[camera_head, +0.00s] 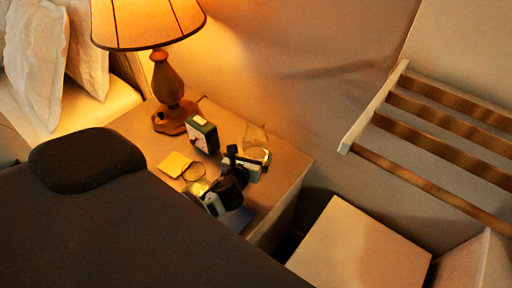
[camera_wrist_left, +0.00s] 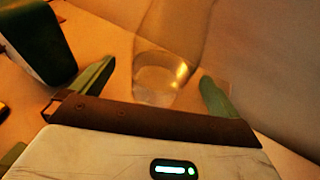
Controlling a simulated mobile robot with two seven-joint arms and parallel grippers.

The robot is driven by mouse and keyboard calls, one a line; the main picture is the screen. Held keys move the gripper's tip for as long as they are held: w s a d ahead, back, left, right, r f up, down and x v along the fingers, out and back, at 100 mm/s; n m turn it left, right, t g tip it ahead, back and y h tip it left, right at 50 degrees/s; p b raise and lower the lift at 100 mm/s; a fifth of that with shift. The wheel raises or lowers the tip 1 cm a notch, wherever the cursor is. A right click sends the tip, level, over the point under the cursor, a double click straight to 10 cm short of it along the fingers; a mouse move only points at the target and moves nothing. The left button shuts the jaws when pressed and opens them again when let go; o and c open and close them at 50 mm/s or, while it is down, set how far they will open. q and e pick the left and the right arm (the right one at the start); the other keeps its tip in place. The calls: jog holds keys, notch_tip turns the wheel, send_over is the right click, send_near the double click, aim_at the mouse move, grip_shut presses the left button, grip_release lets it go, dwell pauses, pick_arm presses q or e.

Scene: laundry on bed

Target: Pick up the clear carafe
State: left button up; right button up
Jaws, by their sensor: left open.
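The clear carafe (camera_head: 257,140) stands on the nightstand towards its back right, behind my left gripper. In the left wrist view, the carafe (camera_wrist_left: 160,72) is see-through, with a round base and a neck running up the picture. My left gripper (camera_head: 246,162) is open. Its two green fingers (camera_wrist_left: 158,78) show on either side of the carafe's lower part, with a gap on both sides. I cannot tell how far the fingers reach along it. The gripper hides part of the carafe in the head view. My right gripper is not in view.
A dark green and white box (camera_head: 203,136) stands left of the carafe on the nightstand (camera_head: 289,183). A lit lamp (camera_head: 170,90) is behind the box. A yellow square item (camera_head: 174,164) lies nearer. A wall rises behind, and a slatted rack (camera_head: 435,140) is at right.

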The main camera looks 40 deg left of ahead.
pick_arm(q)
jog(key=x, duration=0.5)
jog(key=shift+w+d+b, duration=0.1)
jog(key=shift+d+b, duration=0.1)
jog(key=shift+b, duration=0.15)
jog(key=c, duration=1.4)
jog(key=shift+r, duration=0.2)
jog(key=shift+c, duration=1)
